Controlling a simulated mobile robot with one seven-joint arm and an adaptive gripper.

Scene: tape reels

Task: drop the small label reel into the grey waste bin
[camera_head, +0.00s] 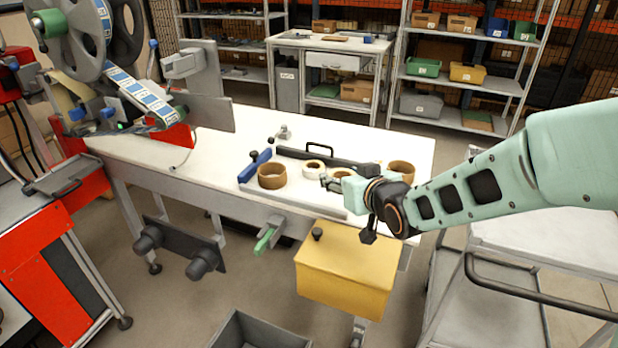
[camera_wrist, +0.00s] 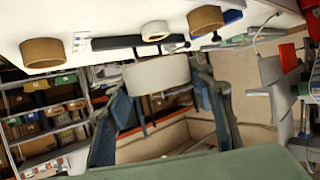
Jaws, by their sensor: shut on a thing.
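My gripper (camera_head: 330,183) is over the front part of the white table. In the wrist view its fingers (camera_wrist: 164,98) are shut on a pale off-white reel (camera_wrist: 157,74), which I take for the small label reel. In the head view a reel (camera_head: 342,174) shows partly behind the gripper; I cannot tell if it is the held one. A dark grey open bin (camera_head: 240,328) stands on the floor at the bottom edge of the head view, partly cut off.
Brown tape reels stand on the table at left (camera_head: 272,176) and right (camera_head: 403,171), with a white reel (camera_head: 313,169) between. A dark bar with a handle (camera_head: 325,158) lies behind. A yellow box (camera_head: 345,270) is at the table's front. A trolley (camera_head: 550,245) is at right.

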